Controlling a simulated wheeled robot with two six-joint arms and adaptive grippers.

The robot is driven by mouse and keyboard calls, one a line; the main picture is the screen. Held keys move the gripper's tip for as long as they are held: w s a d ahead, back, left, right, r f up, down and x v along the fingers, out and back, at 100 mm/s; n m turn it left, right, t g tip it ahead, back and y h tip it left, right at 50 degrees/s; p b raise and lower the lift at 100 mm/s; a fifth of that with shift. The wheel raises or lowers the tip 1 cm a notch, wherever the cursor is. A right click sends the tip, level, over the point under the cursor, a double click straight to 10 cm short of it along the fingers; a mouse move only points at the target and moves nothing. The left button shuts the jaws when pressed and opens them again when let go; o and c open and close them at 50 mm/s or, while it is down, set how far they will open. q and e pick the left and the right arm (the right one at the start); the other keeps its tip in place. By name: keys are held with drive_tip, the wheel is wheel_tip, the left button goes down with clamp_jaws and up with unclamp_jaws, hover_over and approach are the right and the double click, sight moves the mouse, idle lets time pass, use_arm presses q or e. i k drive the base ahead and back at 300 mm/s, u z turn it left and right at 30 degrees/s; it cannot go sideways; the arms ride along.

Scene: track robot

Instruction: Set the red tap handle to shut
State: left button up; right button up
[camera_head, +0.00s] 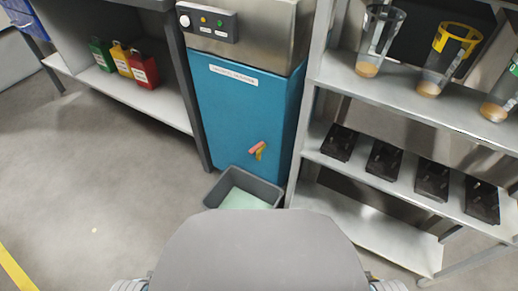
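The red tap handle (256,147) is a short pinkish-red bar low on the front of a blue cabinet (240,110). It lies across the brass-yellow tap (260,154), tilted with its right end higher. The tap is small in view, and I cannot tell from its look whether it is open or shut. A dark grey tub (272,190) with pale green contents stands on the floor below the tap. Neither gripper shows; only small parts of my arms appear at the bottom edge, well away from the handle.
A metal shelf rack (400,95) with clear beakers and black blocks stands close on the right. A bench (130,95) with green, yellow and red cans is at left. A control box (207,22) sits above the cabinet. The grey floor (100,190) at left is clear.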

sight(261, 144)
drive_tip(key=k, duration=0.5)
drive_tip(key=u, duration=0.95)
drive_tip(key=i, duration=0.9)
drive_tip(key=z, duration=2.6)
